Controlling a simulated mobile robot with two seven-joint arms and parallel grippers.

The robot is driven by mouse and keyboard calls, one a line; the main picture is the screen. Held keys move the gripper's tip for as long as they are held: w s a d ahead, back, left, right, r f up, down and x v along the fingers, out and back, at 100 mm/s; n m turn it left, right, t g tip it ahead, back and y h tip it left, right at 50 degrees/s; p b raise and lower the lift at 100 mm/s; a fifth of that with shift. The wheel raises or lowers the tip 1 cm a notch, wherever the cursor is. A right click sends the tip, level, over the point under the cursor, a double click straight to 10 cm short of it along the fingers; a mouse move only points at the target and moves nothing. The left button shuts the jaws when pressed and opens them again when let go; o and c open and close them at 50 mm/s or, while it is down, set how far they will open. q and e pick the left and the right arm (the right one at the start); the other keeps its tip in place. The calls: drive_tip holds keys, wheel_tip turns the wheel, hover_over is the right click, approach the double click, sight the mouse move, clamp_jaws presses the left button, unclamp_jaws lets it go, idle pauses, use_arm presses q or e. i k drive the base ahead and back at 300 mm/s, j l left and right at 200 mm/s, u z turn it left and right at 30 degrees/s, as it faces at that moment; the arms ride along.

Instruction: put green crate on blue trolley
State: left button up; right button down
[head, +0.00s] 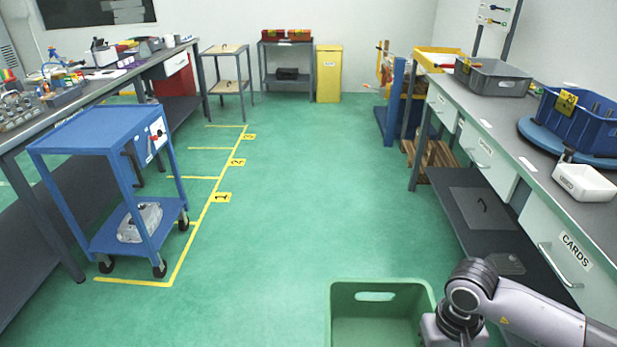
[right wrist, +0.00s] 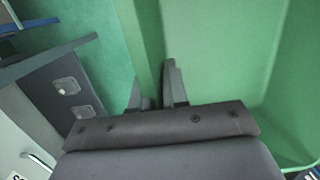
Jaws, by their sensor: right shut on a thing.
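The green crate (head: 379,290) is at the bottom of the head view, right of centre, close in front of me. Its far wall has a handle slot, and its near part is cut off by the frame. My right gripper (right wrist: 160,95) is shut on the crate's wall, with the green inside of the crate (right wrist: 225,50) filling the right of the wrist view. In the head view my right arm hides the gripper's fingers. The blue trolley (head: 95,133) stands at the left on castors. Its top is bare, and a grey casting (head: 139,222) lies on its lower shelf. My left gripper is not in view.
Yellow floor lines with numbered markers (head: 222,197) run beside the trolley. The green floor (head: 290,190) between the benches is clear. A long bench (head: 480,110) on the right carries a grey bin (head: 493,78) and a blue crate (head: 580,125). Another bench (head: 110,75) stands left.

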sight(99, 132)
drive_tip(key=i+j+u, duration=0.2)
drive_tip(key=j+u, duration=0.25)
drive_tip(key=i+j+u, duration=0.25)
drive_tip(key=u, duration=0.15)
drive_tip(key=i+j+u, duration=0.25)
drive_tip(key=u, duration=0.2)
drive_tip(key=i+j+u, duration=0.2)
drive_tip(key=i, duration=0.2)
drive_tip(key=i+u, duration=0.2)
drive_tip(key=i, duration=0.2)
drive_tip(key=i+j, duration=0.1)
drive_tip(key=i, duration=0.35)
drive_tip(key=i+j, duration=0.1)
drive_tip(key=i, duration=0.35)
